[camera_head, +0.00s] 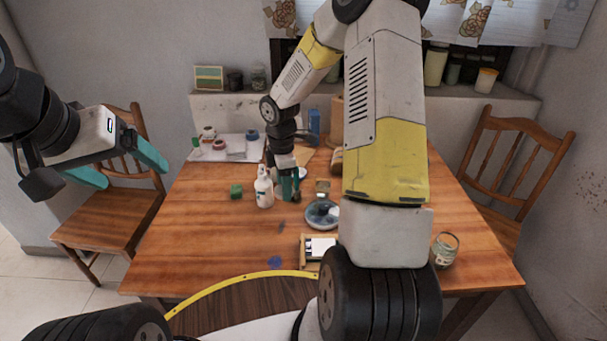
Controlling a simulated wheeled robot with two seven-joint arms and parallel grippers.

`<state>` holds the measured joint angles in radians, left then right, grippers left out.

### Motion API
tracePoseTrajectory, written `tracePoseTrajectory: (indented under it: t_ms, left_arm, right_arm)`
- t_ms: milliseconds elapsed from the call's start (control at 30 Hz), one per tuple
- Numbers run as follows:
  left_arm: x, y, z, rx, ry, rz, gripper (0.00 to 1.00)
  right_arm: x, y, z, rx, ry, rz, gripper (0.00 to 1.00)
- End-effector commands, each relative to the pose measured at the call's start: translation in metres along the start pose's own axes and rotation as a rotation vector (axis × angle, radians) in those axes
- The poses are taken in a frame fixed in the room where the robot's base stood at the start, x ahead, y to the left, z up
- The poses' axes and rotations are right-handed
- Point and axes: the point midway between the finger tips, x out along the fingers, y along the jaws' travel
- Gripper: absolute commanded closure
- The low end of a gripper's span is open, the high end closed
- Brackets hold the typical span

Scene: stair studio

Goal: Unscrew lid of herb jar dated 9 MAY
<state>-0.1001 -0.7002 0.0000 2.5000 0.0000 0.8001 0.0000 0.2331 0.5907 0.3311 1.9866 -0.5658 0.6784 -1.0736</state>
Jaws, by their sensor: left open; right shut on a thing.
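A dark jar (235,80) and a greenish jar (258,77) stand on the back ledge. I cannot make out a 9 MAY date on any of them. My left gripper (122,167) is open and empty, off the table's left side in front of a chair. My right gripper (287,188) points down at the middle of the table, close beside a white bottle (264,190). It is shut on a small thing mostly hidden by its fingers.
My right arm hides part of the table's right side. The left front of the table is mostly clear.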

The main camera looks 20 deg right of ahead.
Motion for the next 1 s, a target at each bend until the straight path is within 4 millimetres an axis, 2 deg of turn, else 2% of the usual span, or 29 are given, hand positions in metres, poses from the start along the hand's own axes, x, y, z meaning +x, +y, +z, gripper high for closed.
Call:
tracePoseTrajectory:
  t_ms: [300, 500, 700, 1000]
  left_arm:
    - [0.0, 0.0, 0.0, 0.0, 0.0, 0.0, 0.15]
    - [0.0, 0.0, 0.0, 0.0, 0.0, 0.0, 0.15]
    - [0.0, 0.0, 0.0, 0.0, 0.0, 0.0, 0.15]
    - [0.0, 0.0, 0.0, 0.0, 0.0, 0.0, 0.15]
  right_arm:
    - [0.002, 0.013, -0.003, -0.765, 0.001, 0.0, 0.99]
    - [0.002, 0.02, -0.004, -1.112, 0.001, 0.001, 0.99]
    - [0.007, 0.021, -0.005, -1.258, 0.002, -0.001, 0.99]
    - [0.058, 0.021, -0.005, -1.273, 0.002, -0.002, 0.99]
